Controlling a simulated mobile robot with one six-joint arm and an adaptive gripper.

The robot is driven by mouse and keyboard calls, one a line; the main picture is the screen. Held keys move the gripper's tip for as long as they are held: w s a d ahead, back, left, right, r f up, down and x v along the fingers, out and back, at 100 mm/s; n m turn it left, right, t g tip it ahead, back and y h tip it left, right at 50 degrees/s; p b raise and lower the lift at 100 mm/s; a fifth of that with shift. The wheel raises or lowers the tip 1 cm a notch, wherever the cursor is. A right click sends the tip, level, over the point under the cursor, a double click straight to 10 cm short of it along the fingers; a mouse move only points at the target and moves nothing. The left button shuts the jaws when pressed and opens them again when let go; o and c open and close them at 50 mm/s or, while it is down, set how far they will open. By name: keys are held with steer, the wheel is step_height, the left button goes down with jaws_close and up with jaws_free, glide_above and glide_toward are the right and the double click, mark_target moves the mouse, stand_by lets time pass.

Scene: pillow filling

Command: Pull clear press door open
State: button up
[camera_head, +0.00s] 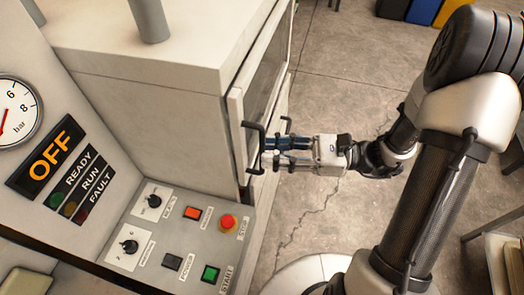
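The press (150,80) is a pale grey cabinet. Its clear door (265,75) is seen at a steep angle on the right face, in a light frame, and looks shut or nearly so. A black bar handle (254,129) stands out from the door frame near its front edge. My gripper (268,150) comes from the right and has its fingertips at the handle. The fingers look parted with the handle at their tips. I cannot tell whether they are closed on it.
A control panel (185,235) with knobs, a red stop button (228,222) and a green start button (210,274) juts out below. A sign reads OFF (52,151). Concrete floor (340,60) right of the press is clear. Coloured bins (424,10) stand at the back; furniture edges the right.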

mark_target(262, 151)
steer(key=shift+w+a, duration=0.15)
steer(key=shift+a, duration=0.6)
steer(key=shift+w+a, duration=0.1)
steer(key=shift+a, duration=0.65)
jaws_close()
